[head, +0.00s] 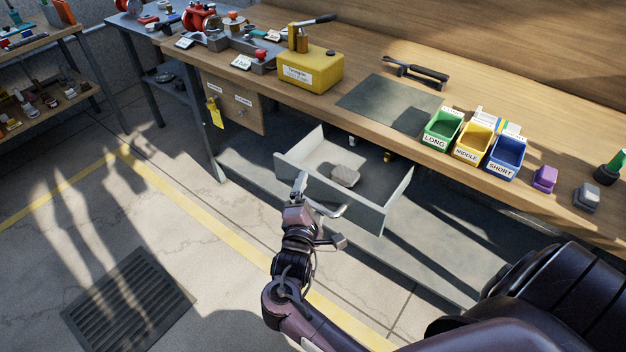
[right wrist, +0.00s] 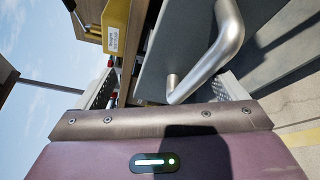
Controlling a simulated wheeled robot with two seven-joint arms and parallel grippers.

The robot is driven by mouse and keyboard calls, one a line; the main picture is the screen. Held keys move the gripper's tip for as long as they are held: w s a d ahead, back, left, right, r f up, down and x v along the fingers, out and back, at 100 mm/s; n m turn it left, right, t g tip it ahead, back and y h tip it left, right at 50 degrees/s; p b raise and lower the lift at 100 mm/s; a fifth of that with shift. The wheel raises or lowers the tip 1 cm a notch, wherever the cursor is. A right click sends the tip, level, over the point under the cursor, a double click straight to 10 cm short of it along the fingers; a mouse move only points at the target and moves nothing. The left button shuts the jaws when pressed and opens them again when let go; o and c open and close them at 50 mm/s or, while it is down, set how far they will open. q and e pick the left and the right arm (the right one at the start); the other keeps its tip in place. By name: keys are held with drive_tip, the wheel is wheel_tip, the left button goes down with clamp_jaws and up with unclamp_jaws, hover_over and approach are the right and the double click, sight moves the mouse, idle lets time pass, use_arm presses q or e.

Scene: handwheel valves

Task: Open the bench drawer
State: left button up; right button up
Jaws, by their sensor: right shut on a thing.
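The bench drawer (head: 330,206) is a light grey box pulled well out from under the wooden bench, and its inside shows. A pale block-like item (head: 345,176) lies on its floor. My right gripper (head: 315,208) is at the drawer's front, shut on its handle (head: 333,211). In the right wrist view the handle (right wrist: 230,45) is a bent silver bar that passes between the two fingers, in front of the grey drawer front (right wrist: 185,50). My left gripper is not in view.
The bench top (head: 375,75) holds a yellow box (head: 310,70), a dark mat (head: 388,103), a black tool (head: 417,72) and green, yellow and blue bins (head: 505,155). A cabinet with a yellow tag (head: 215,112) hangs left of the drawer. The floor in front is clear, with a grate (head: 128,305).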

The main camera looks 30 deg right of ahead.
drive_tip(key=shift+r+p+v, duration=0.1)
drive_tip(key=shift+p+v, duration=0.2)
drive_tip(key=shift+v, duration=0.5)
drive_tip(key=shift+r+p+v, duration=0.15)
drive_tip(key=shift+p+v, duration=0.1)
drive_tip(key=shift+v, duration=0.6)
drive_tip(key=c, duration=0.3)
drive_tip(key=shift+s+a, duration=0.15)
drive_tip(key=shift+a, duration=0.2)
drive_tip(key=c, duration=0.7)
drive_tip(key=s+a, duration=0.1)
drive_tip(key=s+a+f+p, duration=0.1)
drive_tip(key=s, duration=0.1)
drive_tip(key=shift+a, duration=0.2)
drive_tip(key=shift+c, duration=0.2)
drive_tip(key=shift+w, duration=0.1)
drive_tip(key=shift+p, duration=0.5)
